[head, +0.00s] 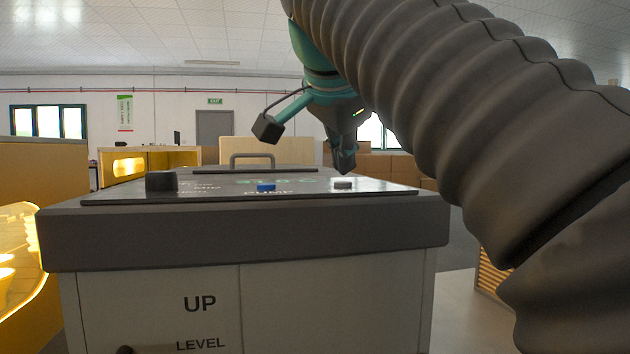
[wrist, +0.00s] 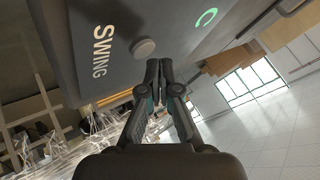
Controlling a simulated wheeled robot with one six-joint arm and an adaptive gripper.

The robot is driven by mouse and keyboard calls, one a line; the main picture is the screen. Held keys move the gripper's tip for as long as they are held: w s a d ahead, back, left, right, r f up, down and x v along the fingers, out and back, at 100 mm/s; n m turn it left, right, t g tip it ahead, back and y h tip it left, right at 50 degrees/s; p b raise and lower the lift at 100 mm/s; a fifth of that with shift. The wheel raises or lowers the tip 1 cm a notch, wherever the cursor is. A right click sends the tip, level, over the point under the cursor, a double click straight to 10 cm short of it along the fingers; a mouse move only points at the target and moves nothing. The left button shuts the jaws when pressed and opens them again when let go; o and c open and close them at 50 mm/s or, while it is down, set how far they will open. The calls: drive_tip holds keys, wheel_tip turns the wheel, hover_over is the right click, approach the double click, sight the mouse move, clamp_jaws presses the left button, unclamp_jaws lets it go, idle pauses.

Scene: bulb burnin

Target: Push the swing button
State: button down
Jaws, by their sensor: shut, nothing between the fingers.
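The swing button is a round grey-white button (head: 343,184) near the right end of the dark panel on top of the machine. In the wrist view the button (wrist: 143,48) sits beside the white word SWING. My gripper (head: 344,170) points down just above the button in the head view. In the wrist view my gripper (wrist: 159,64) is shut and empty, its fingertips just below and right of the button in the picture. A small gap seems to remain; contact cannot be told.
The machine's panel (head: 215,196) also carries a black knob (head: 161,181) at left and a blue button (head: 266,188) by the word PUMP. A handle (head: 252,156) stands behind them. A green lit ring mark (wrist: 206,17) shows on the panel.

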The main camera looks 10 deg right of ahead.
sight(344, 183)
drive_tip(key=shift+f, duration=0.1)
idle(0.3)
drive_tip(key=shift+f+b, duration=0.35)
drive_tip(key=shift+f, duration=0.1)
idle(0.4)
drive_tip(key=shift+r+p, duration=0.55)
drive_tip(key=shift+r, duration=0.05)
wheel_tip(344, 183, up, 3)
drive_tip(key=p, duration=0.2)
drive_tip(key=shift+f+p, duration=0.2)
drive_tip(key=shift+p, duration=0.1)
drive_tip(key=shift+r+p, duration=0.3)
drive_tip(key=shift+r, duration=1.35)
